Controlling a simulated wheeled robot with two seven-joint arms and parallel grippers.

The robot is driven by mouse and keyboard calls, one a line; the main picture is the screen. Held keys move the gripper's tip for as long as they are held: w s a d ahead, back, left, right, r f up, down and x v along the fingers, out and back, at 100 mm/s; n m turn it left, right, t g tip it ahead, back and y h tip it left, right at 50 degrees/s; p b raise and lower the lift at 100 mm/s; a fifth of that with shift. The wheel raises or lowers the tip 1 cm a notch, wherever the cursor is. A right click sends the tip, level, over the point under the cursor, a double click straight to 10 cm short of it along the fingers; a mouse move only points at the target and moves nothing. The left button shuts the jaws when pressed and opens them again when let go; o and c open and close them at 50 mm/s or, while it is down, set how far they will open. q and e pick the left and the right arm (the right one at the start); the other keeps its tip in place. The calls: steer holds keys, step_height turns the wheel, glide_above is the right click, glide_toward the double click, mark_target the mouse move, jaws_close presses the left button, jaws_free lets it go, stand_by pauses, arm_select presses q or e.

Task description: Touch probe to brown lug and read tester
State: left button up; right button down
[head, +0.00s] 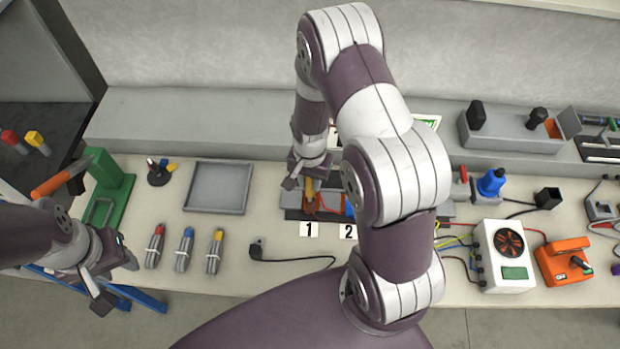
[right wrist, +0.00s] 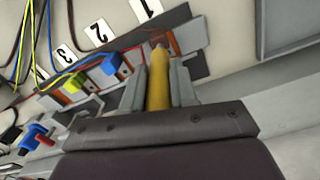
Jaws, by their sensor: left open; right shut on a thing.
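My right gripper (head: 307,185) is shut on a yellow probe (right wrist: 158,90), pointing it at the terminal strip by label 1. The probe's tip is at the brown lug (right wrist: 160,45) in the right wrist view; I cannot tell if they touch. In the head view the lug is small and partly hidden by the probe. A blue lug (right wrist: 112,64) and a yellow-green lug (right wrist: 74,83) sit along the strip by labels 2 and 3. My left gripper (head: 116,278) is open and empty at the lower left. No tester reading is legible.
A white box (head: 505,245) with a fan and green panel and an orange device (head: 565,260) stand at right. Red, blue and yellow tools lie at left by a grey tray (head: 217,187) and a green stand (head: 112,190). The tray is empty.

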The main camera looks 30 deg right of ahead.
steer(key=shift+f, duration=0.3)
steer(key=shift+s, duration=0.1)
stand_by(0.7)
step_height(320, 180, up, 6)
steer(key=p, duration=0.5)
steer(key=shift+r, duration=0.1)
